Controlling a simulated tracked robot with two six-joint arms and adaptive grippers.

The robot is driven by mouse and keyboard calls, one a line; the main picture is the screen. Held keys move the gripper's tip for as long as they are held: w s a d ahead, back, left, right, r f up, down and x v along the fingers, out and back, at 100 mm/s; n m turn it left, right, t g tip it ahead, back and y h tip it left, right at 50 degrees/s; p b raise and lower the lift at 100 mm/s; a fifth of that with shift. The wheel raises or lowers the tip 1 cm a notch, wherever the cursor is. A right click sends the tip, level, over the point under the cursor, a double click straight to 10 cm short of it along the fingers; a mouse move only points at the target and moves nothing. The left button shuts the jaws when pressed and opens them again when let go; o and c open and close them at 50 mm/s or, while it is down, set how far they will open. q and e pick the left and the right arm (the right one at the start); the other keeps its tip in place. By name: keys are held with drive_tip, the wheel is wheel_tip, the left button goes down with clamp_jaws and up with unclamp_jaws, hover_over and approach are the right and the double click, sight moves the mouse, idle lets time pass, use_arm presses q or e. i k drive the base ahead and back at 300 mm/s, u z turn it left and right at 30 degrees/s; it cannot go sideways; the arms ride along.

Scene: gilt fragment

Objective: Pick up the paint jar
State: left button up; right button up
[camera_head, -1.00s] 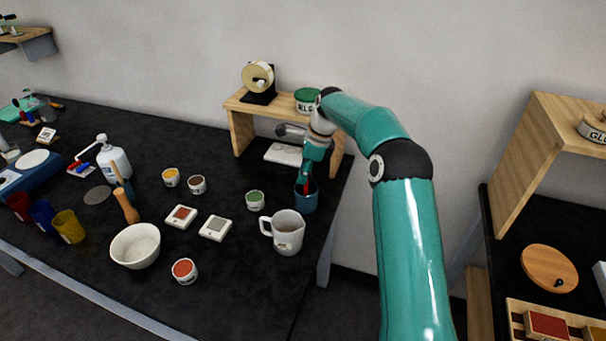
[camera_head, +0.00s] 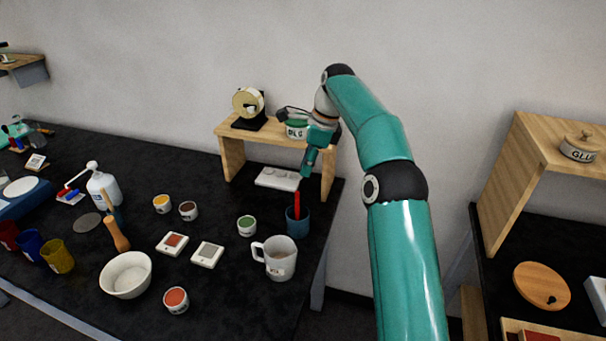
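Several small open paint jars stand on the black table: yellow (camera_head: 162,204), brown (camera_head: 188,211), green (camera_head: 247,226) and orange-red (camera_head: 176,300). A larger white jar with a green top (camera_head: 296,130) sits on the wooden riser, partly hidden by my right arm. My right gripper (camera_head: 306,172) hangs in front of the riser's right end, pointing down, above a blue cup (camera_head: 298,222) with a red stick in it. It is clear of the small jars. Its fingers are too small and edge-on to judge. My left gripper is not in view.
A white mug (camera_head: 277,259) stands in front of the blue cup. A white bowl (camera_head: 126,275), two square tiles (camera_head: 207,255), a pump bottle (camera_head: 103,189) and a tape roll on a stand (camera_head: 249,105) are nearby. The wooden riser (camera_head: 232,157) stands at the back.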

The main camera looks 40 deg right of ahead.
sight(175, 298)
drive_tip(key=k, duration=1)
